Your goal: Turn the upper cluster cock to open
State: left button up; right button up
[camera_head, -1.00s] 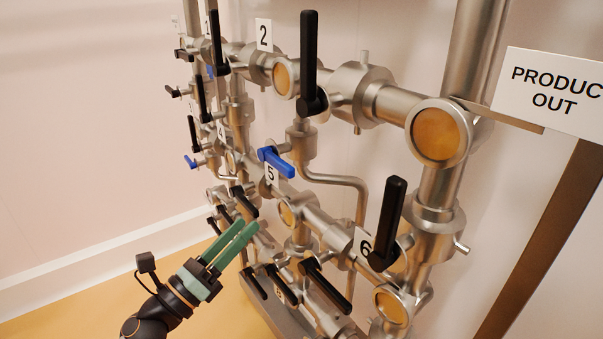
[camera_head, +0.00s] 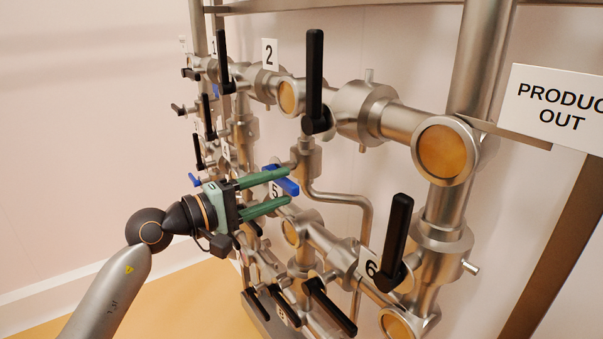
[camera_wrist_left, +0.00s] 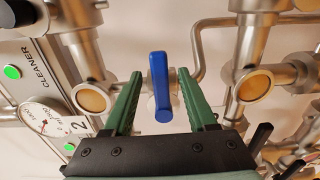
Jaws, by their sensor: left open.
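A cock with a blue lever handle (camera_head: 285,183) sits on a short branch of the pipework, above the number 5 tag. My left gripper (camera_head: 289,186) has green fingers and is open, with one finger above the blue handle and one below it. In the left wrist view the blue handle (camera_wrist_left: 160,85) stands between the two spread fingers of my left gripper (camera_wrist_left: 161,74), with gaps on both sides. The handle's base is partly hidden in the head view. My right gripper is not in view.
Black-handled valves stand close by, including a tall upright lever (camera_head: 314,75) above and another (camera_head: 397,240) at lower right. Steel pipes with round sight glasses (camera_head: 442,151) fill the rack. A bent thin pipe (camera_head: 345,198) runs just right of the fingers. The left side is open.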

pick_arm(q)
jog(key=p+x, duration=0.1)
jog(key=x, duration=0.4)
jog(key=shift+w+d, duration=0.2)
jog(key=shift+d, duration=0.15)
grip_shut()
dwell(1.2)
